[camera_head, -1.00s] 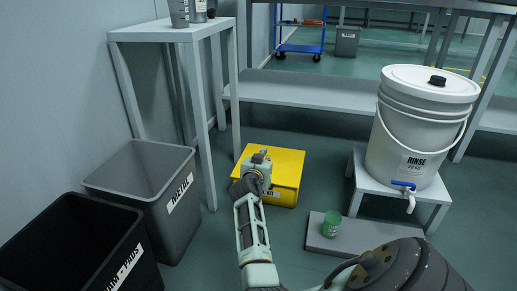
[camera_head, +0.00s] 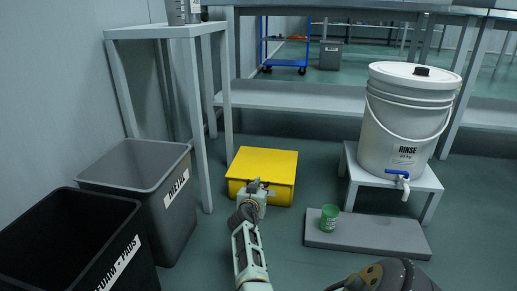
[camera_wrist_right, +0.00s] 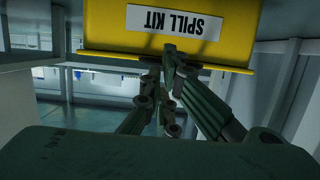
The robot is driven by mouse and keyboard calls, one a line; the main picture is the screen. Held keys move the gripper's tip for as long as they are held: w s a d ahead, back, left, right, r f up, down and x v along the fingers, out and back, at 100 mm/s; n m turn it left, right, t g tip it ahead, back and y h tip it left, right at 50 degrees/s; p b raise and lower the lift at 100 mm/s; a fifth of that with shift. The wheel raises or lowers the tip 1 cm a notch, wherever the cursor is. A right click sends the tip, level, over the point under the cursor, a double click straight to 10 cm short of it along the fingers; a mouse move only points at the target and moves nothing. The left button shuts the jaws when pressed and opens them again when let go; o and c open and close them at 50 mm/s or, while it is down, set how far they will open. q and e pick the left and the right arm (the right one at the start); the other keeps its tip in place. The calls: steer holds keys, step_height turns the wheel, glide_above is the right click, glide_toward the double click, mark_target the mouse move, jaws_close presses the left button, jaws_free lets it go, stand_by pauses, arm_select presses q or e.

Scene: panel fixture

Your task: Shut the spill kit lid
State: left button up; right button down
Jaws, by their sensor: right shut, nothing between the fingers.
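The spill kit (camera_head: 264,163) is a yellow box on the floor in the middle of the head view. Its yellow lid lies flat over the top, with no visible gap, though part of the front edge is hidden by my gripper. My right gripper (camera_head: 256,184) is shut and empty, just in front of the box's front face. In the right wrist view the yellow front with the upside-down SPILL KIT label (camera_wrist_right: 175,21) fills the top. The shut fingers (camera_wrist_right: 170,50) are close below the label; I cannot tell whether they touch the box. My left gripper is not in view.
A grey bin (camera_head: 150,182) and a black bin (camera_head: 75,235) stand at the left, beside a tall grey stand (camera_head: 165,31). At the right, a white rinse bucket (camera_head: 405,120) sits on a low stool. A green can (camera_head: 329,217) stands on a grey slab (camera_head: 375,237).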

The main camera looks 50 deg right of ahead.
step_height(320, 180, up, 10)
stand_by(0.7)
steer(key=shift+s, duration=0.1)
